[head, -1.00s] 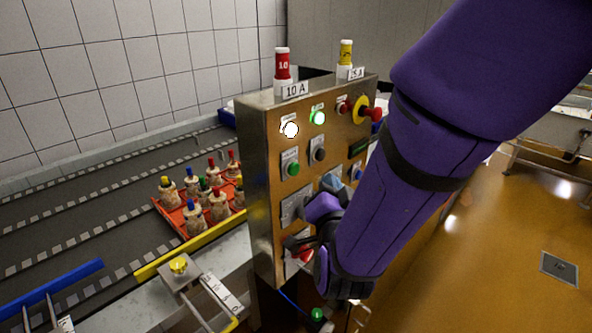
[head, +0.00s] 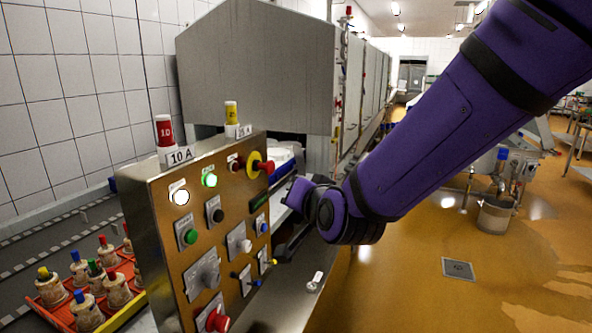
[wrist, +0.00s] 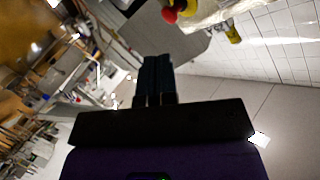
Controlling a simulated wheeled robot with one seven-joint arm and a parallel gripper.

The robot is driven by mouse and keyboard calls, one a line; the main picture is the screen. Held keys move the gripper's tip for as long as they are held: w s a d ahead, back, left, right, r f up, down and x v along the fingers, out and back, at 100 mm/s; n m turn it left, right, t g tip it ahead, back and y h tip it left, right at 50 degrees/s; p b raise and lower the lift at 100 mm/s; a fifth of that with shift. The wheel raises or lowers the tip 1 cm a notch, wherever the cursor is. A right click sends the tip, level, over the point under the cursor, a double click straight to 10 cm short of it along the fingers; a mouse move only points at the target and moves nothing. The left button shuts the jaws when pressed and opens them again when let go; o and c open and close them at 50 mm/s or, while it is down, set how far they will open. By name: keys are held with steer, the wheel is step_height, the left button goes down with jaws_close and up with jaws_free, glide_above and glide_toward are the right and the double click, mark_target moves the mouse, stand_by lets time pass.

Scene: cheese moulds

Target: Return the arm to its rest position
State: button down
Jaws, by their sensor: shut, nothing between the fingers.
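My purple arm reaches in from the upper right of the head view. My gripper (head: 285,252) is at its end, just right of the steel control panel (head: 150,215), apart from its face as far as I can tell. In the wrist view the dark fingers (wrist: 156,75) are together with nothing between them. The panel carries lit white and green buttons, a red emergency knob (head: 262,166) on a yellow ring, and several switches. Red and yellow fuse cylinders stand on its top beside a "10 A" label.
An orange crate (head: 62,318) with several moulds with coloured tops stands on the conveyor at lower left. A large grey machine (head: 255,70) stands behind the panel. The brown floor to the right is open, with a drain (head: 458,269) and a metal bucket (head: 495,217).

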steer(key=s+d+r+g, duration=0.2)
steer(key=d+r, duration=0.2)
steer(key=d, duration=0.5)
steer(key=s+d+r+n+g+h, duration=0.2)
steer(key=s+d+g+h, duration=0.3)
steer(key=s+d, duration=1.6)
steer(key=shift+s+g+h, duration=0.35)
steer(key=shift+g+h, duration=0.05)
steer(key=shift+g, duration=0.3)
